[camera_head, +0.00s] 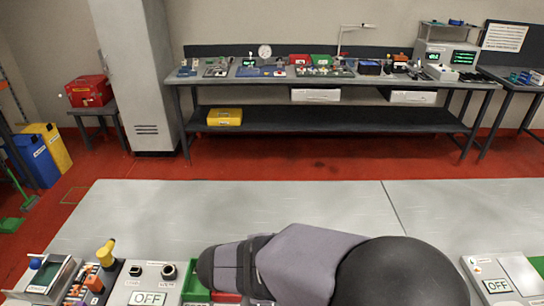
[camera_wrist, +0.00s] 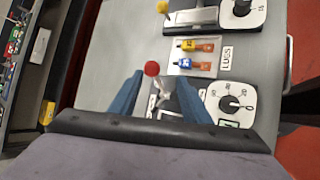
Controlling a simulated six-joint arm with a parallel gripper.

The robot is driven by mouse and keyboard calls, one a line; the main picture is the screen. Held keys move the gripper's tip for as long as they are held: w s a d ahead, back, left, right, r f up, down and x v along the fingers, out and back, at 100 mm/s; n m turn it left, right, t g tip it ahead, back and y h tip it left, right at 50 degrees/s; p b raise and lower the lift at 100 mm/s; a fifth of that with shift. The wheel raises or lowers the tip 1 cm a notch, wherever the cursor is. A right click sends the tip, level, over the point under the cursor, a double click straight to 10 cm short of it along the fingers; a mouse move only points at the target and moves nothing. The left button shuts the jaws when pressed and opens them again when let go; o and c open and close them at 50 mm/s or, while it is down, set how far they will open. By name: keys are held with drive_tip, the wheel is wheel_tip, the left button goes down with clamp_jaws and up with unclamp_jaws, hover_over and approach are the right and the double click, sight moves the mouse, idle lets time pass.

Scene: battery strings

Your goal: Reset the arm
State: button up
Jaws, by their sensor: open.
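My gripper (camera_wrist: 160,86) shows in the wrist view as two blue fingers, open and apart. A lever with a red ball knob (camera_wrist: 151,68) stands between the fingers in that picture; a pale metal part shows below the knob. I cannot tell whether either finger touches it. Nothing is clearly held. In the head view my grey and black arm reaches low over the front of the bench, and its fingers are hidden there.
The grey bench (camera_head: 250,205) is clear behind the arm. A yellow-handled device (camera_head: 105,252) and an OFF panel (camera_head: 148,298) stand at front left, another OFF panel (camera_head: 498,286) at front right. The wrist view shows a dial (camera_wrist: 232,103) and a LUGS card (camera_wrist: 227,58) close by.

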drive_tip(key=s+d+f+m+g+y+b, duration=0.1)
drive_tip(key=s+d+f+m+g+y, duration=0.1)
drive_tip(key=m, duration=0.3)
drive_tip(key=s+d+f+m+g+y+b, duration=0.1)
drive_tip(key=s+d+f+m+g, duration=0.1)
drive_tip(key=s+d+f+m, duration=0.2)
drive_tip(key=s+d+f+m+g+y+b, duration=0.2)
drive_tip(key=s+d+f+m, duration=0.2)
drive_tip(key=s+m, duration=0.1)
drive_tip(key=shift+d+m+y, duration=0.15)
drive_tip(key=shift+m+y, duration=0.15)
drive_tip(key=shift+m, duration=0.2)
drive_tip(key=shift+s+f+m+y, duration=0.15)
drive_tip(key=shift+m+y, duration=0.1)
drive_tip(key=shift+m, duration=0.25)
drive_tip(key=shift+s+f+m+y, duration=0.15)
drive_tip(key=shift+m+y, duration=0.1)
drive_tip(key=shift+m, duration=0.25)
